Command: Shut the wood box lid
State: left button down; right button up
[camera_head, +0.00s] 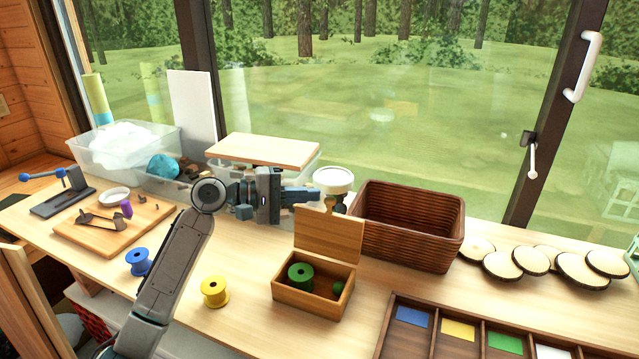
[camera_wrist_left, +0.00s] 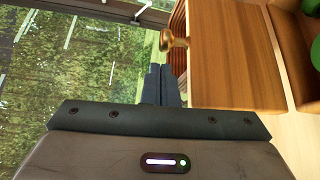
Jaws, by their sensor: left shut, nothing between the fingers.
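The wood box (camera_head: 311,296) stands on the table with its lid (camera_head: 329,236) open and upright at its back edge. A green spool (camera_head: 300,275) and a small green piece (camera_head: 338,287) are inside it. My left gripper (camera_head: 316,195) is shut and empty, above and behind the lid's top left corner in the head view. In the left wrist view, the shut fingers (camera_wrist_left: 161,84) point beside the lid (camera_wrist_left: 235,55), apart from it as far as I can tell. The box interior (camera_wrist_left: 290,40) shows at the right. My right gripper is not in view.
A dark wicker basket (camera_head: 408,225) stands close behind and right of the box. A white-topped stand (camera_head: 333,180) is by my left fingertips. A yellow spool (camera_head: 214,291) and blue spool (camera_head: 139,261) are left. A divided tray (camera_head: 457,349) is at the front right.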

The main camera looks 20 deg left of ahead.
pick_arm(q)
jog(key=p+x, duration=0.1)
jog(key=x, duration=0.1)
jog(key=shift+w+d, duration=0.1)
jog(key=shift+d, duration=0.25)
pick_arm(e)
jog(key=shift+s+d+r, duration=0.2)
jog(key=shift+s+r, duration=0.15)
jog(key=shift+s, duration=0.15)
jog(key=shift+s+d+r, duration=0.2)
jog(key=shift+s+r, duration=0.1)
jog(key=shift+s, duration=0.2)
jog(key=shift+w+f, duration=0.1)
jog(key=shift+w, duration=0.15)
